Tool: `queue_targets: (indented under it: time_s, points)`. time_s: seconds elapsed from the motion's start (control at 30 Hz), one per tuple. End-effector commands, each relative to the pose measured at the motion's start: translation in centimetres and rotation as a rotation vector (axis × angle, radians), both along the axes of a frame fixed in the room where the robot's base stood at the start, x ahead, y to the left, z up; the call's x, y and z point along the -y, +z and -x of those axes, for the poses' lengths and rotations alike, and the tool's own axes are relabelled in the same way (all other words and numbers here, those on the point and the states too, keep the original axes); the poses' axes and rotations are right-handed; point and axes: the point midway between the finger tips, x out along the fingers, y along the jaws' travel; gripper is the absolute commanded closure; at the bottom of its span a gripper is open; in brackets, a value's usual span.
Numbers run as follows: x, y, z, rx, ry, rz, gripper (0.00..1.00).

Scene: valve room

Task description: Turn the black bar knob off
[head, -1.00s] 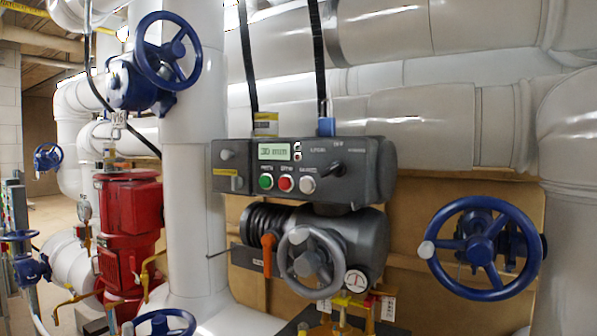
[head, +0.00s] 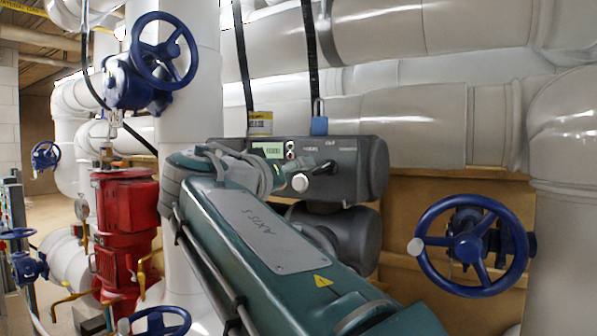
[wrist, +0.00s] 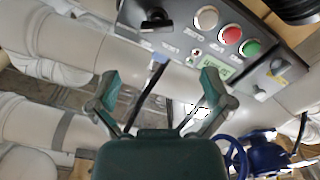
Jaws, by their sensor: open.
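The black bar knob (head: 325,168) is on the right part of the grey control box's front, beside a pale round button, in the head view. In the wrist view the knob (wrist: 154,21) shows at the top, near the row of white, red and green buttons. Its exact bar angle is hard to read. My gripper (wrist: 160,78) is open and empty, its two green fingers spread below the knob in the wrist picture and apart from it. In the head view my teal arm covers the left and lower part of the control box and hides my gripper's fingers.
The control box (head: 358,160) also carries a small green display (head: 268,150). A blue handwheel (head: 472,246) stands to the right, another (head: 164,50) at upper left, and a red pump (head: 125,235) at left.

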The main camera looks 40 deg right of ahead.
Motion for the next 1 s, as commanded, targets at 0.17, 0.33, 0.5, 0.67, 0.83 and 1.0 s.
queue_targets:
  time_s: [0.17,0.33,0.5,0.67,0.83,1.0]
  points:
    - [1.3,0.3,-0.5,0.009,-0.009,0.008,0.0]
    - [3.9,0.2,-1.6,0.005,-0.011,0.008,0.0]
    - [6.8,0.2,-2.7,0.005,-0.009,0.007,0.0]
    - [9.0,0.2,-3.6,0.005,-0.008,0.008,0.0]
    - [9.9,0.3,-4.1,0.006,-0.004,0.007,0.0]
    - [10.0,0.3,-4.1,0.006,-0.003,0.007,0.0]
